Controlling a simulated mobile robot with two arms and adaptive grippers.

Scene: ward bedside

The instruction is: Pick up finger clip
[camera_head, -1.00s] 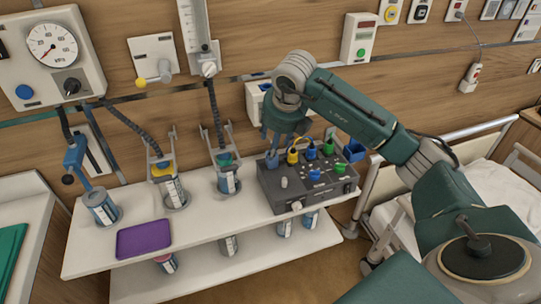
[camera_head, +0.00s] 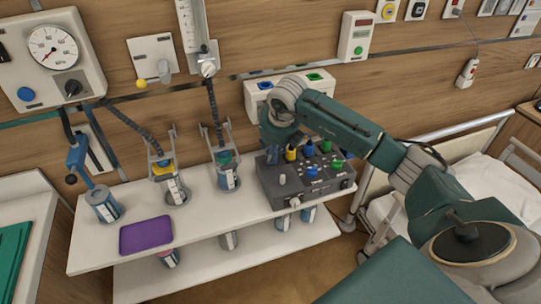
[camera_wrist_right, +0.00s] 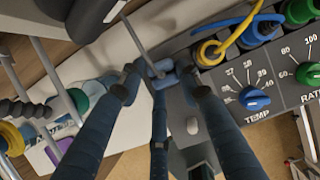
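In the right wrist view a small blue clip (camera_wrist_right: 163,74) with a grey lead lies between the fingertips of my right gripper (camera_wrist_right: 160,88), beside the left edge of the monitor box. The fingers are spread around it, and I see no clear grip on it. In the head view my right gripper (camera_head: 277,148) is low at the left back corner of the grey monitor box (camera_head: 318,188). The clip is hidden there behind the gripper. My left gripper is not in view.
The monitor box carries coloured plugs and knobs, with yellow and blue cables close to the right finger. Canisters with blue, yellow and green tops stand left on the white shelf (camera_head: 85,260), near a purple tray (camera_head: 146,236). A wall panel (camera_head: 292,90) is behind my arm.

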